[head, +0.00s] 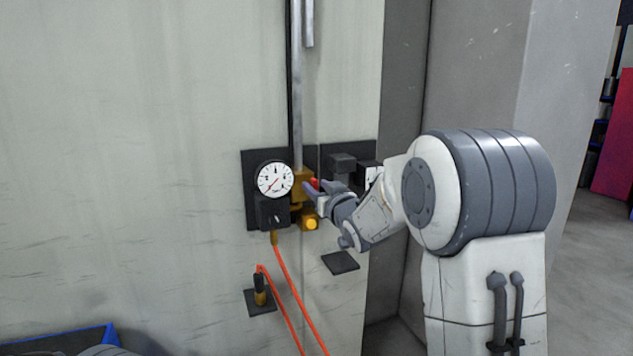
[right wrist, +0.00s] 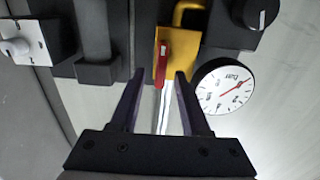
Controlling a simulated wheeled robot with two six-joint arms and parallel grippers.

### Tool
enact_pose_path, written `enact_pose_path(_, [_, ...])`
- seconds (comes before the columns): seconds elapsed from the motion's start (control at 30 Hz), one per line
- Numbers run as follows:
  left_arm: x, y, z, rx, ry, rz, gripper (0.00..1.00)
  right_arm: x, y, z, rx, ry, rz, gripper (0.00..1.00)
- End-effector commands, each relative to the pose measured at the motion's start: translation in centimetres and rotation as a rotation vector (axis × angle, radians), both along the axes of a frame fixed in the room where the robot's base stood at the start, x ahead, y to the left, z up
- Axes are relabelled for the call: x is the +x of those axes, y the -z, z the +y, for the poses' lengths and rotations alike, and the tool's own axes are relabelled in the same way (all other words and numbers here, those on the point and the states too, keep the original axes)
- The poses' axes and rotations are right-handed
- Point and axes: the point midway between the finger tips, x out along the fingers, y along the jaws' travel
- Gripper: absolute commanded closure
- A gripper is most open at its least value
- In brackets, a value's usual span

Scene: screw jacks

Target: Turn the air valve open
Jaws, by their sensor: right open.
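The air valve is a brass-yellow block (head: 302,187) on the wall pipe, just right of a round white gauge (head: 274,179). Its small red handle (head: 314,183) is partly hidden by my right gripper (head: 321,193) in the head view. In the right wrist view, the red handle (right wrist: 163,62) lies along the yellow valve body (right wrist: 189,50), roughly in line with the pipe. My right gripper (right wrist: 158,77) is open, its fingertips on either side of the handle's lower end. I cannot tell whether they touch it. My left gripper is not in view.
A grey pipe (head: 298,90) runs up the wall from the valve. Dark boxes (head: 342,165) are mounted close to the right of it. An orange hose (head: 286,290) hangs below the gauge. The wall to the left is bare.

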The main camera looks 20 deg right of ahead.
Motion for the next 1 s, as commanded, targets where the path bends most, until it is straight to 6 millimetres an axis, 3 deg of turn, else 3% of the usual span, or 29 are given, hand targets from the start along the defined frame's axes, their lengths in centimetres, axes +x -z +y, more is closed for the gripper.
enact_pose_path(0.33, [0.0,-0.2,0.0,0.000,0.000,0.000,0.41,0.5,0.1,0.0,0.000,0.000,0.000,0.54])
enact_pose_path(0.37, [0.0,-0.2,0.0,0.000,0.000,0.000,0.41,0.5,0.1,0.0,0.000,0.000,0.000,0.61])
enact_pose_path(0.47, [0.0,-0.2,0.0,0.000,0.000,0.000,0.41,0.5,0.1,0.0,0.000,0.000,0.001,1.00])
enact_pose_path(0.77, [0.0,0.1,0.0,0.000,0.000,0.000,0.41,0.5,0.2,0.0,-0.010,0.000,0.001,1.00])
enact_pose_path(1.0, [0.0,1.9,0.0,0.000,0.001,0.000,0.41,0.4,0.4,0.1,-0.096,0.000,-0.006,1.00])
